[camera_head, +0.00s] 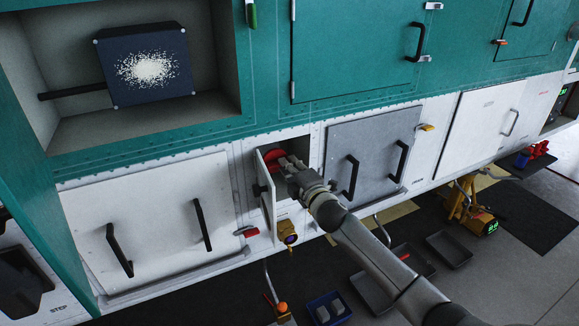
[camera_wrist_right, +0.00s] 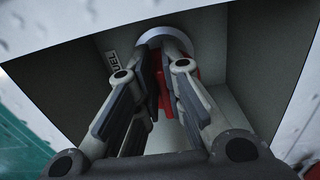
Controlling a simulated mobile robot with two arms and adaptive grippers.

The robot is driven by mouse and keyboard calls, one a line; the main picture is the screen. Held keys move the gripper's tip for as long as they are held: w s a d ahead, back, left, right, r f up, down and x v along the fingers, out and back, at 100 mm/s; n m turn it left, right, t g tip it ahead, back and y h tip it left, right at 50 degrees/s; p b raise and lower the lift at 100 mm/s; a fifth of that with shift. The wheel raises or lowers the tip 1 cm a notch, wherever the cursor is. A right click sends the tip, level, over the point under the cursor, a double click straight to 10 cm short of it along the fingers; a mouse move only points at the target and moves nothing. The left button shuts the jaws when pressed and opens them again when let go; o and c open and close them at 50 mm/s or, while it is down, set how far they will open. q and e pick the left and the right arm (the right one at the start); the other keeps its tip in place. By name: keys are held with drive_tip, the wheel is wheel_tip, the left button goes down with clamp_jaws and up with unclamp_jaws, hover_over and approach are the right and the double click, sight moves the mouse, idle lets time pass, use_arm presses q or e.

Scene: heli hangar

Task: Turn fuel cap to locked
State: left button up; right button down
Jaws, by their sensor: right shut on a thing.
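The red fuel cap (camera_head: 273,157) sits inside a small open recess in the white lower panel of the helicopter, in the head view. In the right wrist view the red cap (camera_wrist_right: 163,88) shows between the fingers, with a pale ring behind it and a FUEL label on the recess wall. My right gripper (camera_head: 286,164) reaches into the recess and is shut on the cap; its fingers (camera_wrist_right: 166,75) hide much of it. The cap's turn position cannot be read. My left gripper is not in view.
The small fuel door (camera_head: 265,187) stands open at the recess's left side. A grey panel with black handles (camera_head: 368,155) is close on the right. A yellow fitting (camera_head: 288,234) hangs below. Trays, a blue bin (camera_head: 328,310) and a yellow device (camera_head: 467,205) are on the floor.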

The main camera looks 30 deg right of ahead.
drive_tip(key=c, duration=1.5)
unclamp_jaws()
drive_tip(key=shift+c, duration=0.2)
drive_tip(key=shift+s, duration=0.1)
drive_tip(key=s, duration=1.2)
